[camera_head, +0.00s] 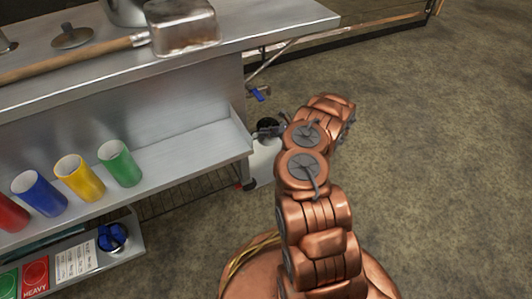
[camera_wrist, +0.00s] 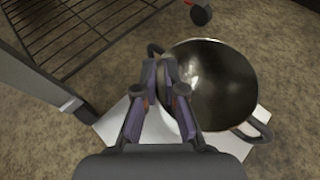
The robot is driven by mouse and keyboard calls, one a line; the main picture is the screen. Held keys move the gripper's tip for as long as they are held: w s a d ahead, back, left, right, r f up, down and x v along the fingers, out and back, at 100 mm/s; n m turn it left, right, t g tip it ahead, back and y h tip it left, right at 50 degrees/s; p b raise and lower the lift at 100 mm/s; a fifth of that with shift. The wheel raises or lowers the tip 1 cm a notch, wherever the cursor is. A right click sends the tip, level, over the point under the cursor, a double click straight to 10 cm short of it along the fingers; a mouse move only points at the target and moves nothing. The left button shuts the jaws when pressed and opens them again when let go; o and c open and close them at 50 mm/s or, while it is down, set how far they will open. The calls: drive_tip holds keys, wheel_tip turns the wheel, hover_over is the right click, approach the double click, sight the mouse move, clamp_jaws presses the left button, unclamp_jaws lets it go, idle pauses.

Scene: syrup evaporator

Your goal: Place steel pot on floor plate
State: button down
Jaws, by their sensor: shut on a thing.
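The steel pot (camera_wrist: 215,85) is in the wrist view, with a dark shiny inside and a loop handle on each side. My gripper (camera_wrist: 167,78) is shut on its left rim. The pale floor plate (camera_wrist: 227,145) shows below the pot, which covers much of it; I cannot tell whether the pot touches it. In the head view the white plate (camera_head: 264,160) lies on the floor beside the bench's end, and my arm hides most of the pot and part of the plate.
The steel bench (camera_head: 190,100) is left of my arm. Its shelf (camera_head: 185,155) holds red, blue, yellow and green cups (camera_head: 120,163). A long-handled metal scoop (camera_head: 183,27) lies on top. A wire rack (camera_wrist: 75,30) is near the plate. Open floor (camera_head: 450,150) lies right.

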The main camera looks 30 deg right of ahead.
wheel_tip(320, 180, down, 10)
drive_tip(key=b, duration=0.4)
drive_tip(key=shift+r, duration=0.1)
drive_tip(key=c, duration=1.2)
unclamp_jaws()
drive_tip(key=shift+s+d+r, duration=0.2)
drive_tip(key=shift+s+r, duration=0.05)
drive_tip(key=shift+s, duration=0.05)
drive_tip(key=shift+p+v, duration=2.1)
drive_tip(key=shift+v, duration=3.5)
